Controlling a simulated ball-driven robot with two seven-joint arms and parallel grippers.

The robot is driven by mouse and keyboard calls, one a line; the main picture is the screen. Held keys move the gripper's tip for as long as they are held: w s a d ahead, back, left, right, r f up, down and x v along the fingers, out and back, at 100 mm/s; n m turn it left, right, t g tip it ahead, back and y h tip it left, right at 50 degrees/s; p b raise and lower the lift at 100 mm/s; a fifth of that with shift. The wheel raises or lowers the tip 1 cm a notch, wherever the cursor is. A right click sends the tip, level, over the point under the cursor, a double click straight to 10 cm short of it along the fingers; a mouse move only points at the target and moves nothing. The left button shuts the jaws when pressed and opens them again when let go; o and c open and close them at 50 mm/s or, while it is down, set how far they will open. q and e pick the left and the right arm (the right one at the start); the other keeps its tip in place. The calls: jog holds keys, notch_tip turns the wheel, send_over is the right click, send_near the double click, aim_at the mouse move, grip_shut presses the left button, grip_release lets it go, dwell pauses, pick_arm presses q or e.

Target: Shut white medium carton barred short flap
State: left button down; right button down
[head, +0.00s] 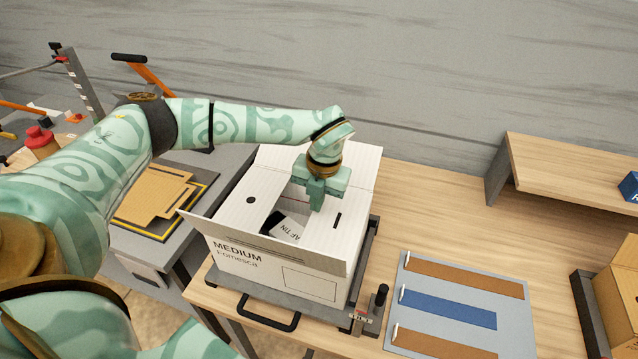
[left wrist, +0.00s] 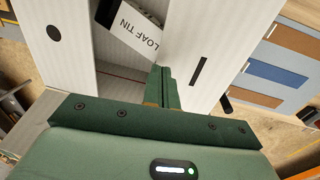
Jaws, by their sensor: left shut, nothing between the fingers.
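The white medium carton (head: 318,282) stands on the wooden table. Its barred short flap (head: 347,207), with a black slot, is at the right and looks folded inward, about level over the opening; it also shows in the left wrist view (left wrist: 212,45). The other short flap (head: 240,212), with a round black dot, lies inward at the left. A loaf tin box (head: 285,227) shows in the gap between them. My left gripper (head: 316,207) is shut and empty, pointing down at the barred flap's inner edge; whether it touches is unclear. My right gripper is not in view.
The carton's long front flap (head: 262,243) leans outward and its long back flap (head: 318,160) stands open. A grey tray with a black handle (head: 268,312) is under it. A grey board with coloured strips (head: 455,340) lies right. Flat cardboard (head: 150,195) lies left.

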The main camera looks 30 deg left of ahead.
pick_arm(q)
jog(key=shift+a+f, duration=0.15)
jog(key=shift+f, duration=0.5)
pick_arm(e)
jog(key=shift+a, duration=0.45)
pick_arm(q)
jog(key=shift+s+a+f+h+b, duration=0.15)
jog(key=shift+f+h+b, duration=0.1)
jog(key=shift+f+h, duration=0.2)
jog(key=shift+a+f+h+b, duration=0.15)
jog(key=shift+f+h+b, duration=0.05)
jog(key=shift+f+h, duration=0.25)
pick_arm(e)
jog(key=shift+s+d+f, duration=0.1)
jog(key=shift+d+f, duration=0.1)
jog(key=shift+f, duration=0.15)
pick_arm(q)
jog(key=shift+r, duration=0.2)
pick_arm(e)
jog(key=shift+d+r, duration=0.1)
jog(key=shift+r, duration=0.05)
